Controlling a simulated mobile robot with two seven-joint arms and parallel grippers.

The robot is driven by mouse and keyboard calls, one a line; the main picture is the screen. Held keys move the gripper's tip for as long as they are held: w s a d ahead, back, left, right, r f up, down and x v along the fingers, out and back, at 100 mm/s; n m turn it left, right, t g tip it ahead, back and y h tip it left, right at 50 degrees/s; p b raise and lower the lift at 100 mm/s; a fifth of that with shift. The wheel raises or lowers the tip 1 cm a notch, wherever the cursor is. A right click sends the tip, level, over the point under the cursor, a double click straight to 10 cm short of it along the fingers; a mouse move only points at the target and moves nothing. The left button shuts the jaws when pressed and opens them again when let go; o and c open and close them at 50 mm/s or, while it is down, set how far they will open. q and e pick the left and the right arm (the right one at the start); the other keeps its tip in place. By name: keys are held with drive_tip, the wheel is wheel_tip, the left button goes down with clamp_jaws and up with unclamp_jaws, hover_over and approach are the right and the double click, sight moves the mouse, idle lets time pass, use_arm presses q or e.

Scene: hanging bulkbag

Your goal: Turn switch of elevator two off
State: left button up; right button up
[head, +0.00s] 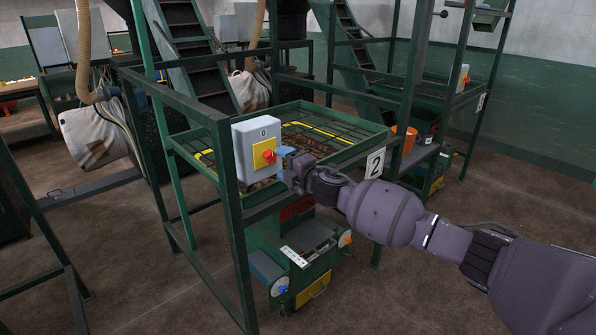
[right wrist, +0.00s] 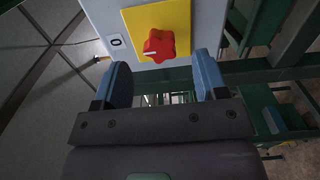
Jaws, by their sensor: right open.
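The switch is a red knob (head: 269,156) on a yellow plate (head: 260,146), fixed to a grey box (head: 244,140) on the green frame of the elevator marked 2 (head: 375,163). In the right wrist view the red knob (right wrist: 160,46) has a white mark on its left side, and a small "0" label (right wrist: 116,42) is left of the yellow plate (right wrist: 178,17). My right gripper (head: 284,161) is open and empty, with its blue fingers (right wrist: 165,82) on either side below the knob. In the head view it is close to the knob's right. My left gripper is not in view.
Green posts and rails (head: 229,215) stand around the box. A green tray with a grid (head: 320,132) lies behind it, and a green machine (head: 300,250) stands below. An orange bucket (head: 406,139) is farther right. The floor at lower left is fairly clear.

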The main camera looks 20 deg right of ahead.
drive_tip(key=shift+v, duration=2.9)
drive_tip(key=s+a+f+m+h, duration=0.2)
drive_tip(key=s+a+f+m, duration=0.2)
drive_tip(key=s+f+m, duration=0.7)
drive_tip(key=s+d+f+m+g+h, duration=0.1)
drive_tip(key=s+f+m, duration=0.2)
drive_tip(key=s+f, duration=0.3)
drive_tip(key=s+d+f+m+g+h, duration=0.2)
drive_tip(key=s+f, duration=0.4)
drive_tip(key=s, duration=0.6)
drive_tip(key=s+d+f+m+g+h, duration=0.1)
drive_tip(key=s+f+m+g, duration=0.1)
drive_tip(key=s+f+m, duration=0.3)
drive_tip(key=s+f, duration=0.1)
drive_tip(key=s, duration=0.3)
drive_tip(key=shift+d, duration=0.15)
drive_tip(key=shift+f, duration=0.1)
